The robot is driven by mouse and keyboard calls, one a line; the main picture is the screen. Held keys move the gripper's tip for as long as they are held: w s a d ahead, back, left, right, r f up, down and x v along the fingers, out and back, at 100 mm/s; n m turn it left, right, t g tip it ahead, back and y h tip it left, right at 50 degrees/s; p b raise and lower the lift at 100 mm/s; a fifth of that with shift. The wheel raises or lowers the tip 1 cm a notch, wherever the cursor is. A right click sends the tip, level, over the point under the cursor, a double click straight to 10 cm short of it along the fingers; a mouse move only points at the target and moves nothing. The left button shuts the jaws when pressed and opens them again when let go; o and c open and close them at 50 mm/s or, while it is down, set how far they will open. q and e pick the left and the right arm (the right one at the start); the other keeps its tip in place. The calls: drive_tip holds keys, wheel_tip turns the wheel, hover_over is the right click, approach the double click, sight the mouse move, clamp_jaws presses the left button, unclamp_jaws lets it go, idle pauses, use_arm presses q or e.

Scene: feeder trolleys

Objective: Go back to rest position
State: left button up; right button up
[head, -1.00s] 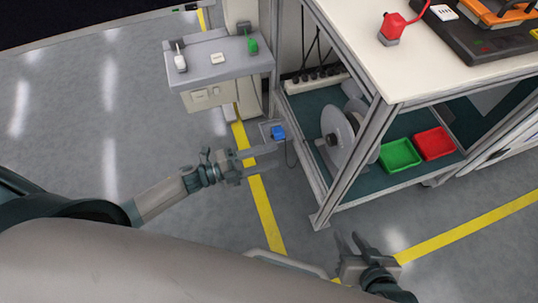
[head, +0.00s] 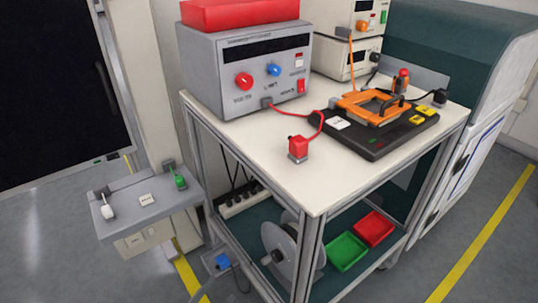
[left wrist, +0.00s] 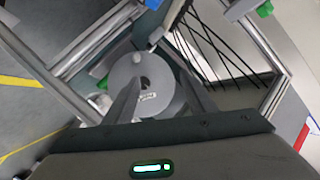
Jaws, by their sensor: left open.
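My left gripper (left wrist: 162,78) shows in the left wrist view with its two fingers apart and nothing between them. Behind the fingers is a grey reel (left wrist: 146,72). My right gripper is not in view.
A trolley (head: 325,185) carries a grey power supply (head: 250,65), a red plug (head: 298,148) and an orange-clamped black fixture (head: 375,125). Its lower shelf holds a reel, a green bin (head: 347,251) and a red bin (head: 374,229). A switch shelf (head: 150,215) stands left.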

use_arm(q)
drive_tip(key=s+d+n+g+y, duration=0.1)
drive_tip(key=s+n+g+y, duration=0.35)
drive_tip(key=s+n, duration=0.85)
drive_tip(key=s+a+f+m+g+p, duration=0.1)
drive_tip(key=s+a+f+g+p, duration=0.1)
drive_tip(key=f+p, duration=0.6)
drive_tip(key=s+a+f+m+g+p, duration=0.1)
drive_tip(key=s+a+f+p, duration=0.3)
drive_tip(key=f+p, duration=0.5)
drive_tip(key=shift+s+a+f+m+g+y+p, duration=0.15)
drive_tip(key=shift+s+f+m+g+y+p, duration=0.2)
drive_tip(key=shift+g, duration=0.4)
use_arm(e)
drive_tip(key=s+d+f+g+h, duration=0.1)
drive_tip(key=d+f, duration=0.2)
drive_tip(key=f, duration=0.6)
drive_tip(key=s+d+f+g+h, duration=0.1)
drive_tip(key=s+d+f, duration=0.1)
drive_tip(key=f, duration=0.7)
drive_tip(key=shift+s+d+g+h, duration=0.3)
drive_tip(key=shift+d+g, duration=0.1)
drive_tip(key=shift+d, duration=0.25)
use_arm(q)
drive_tip(key=shift+w+r, duration=0.1)
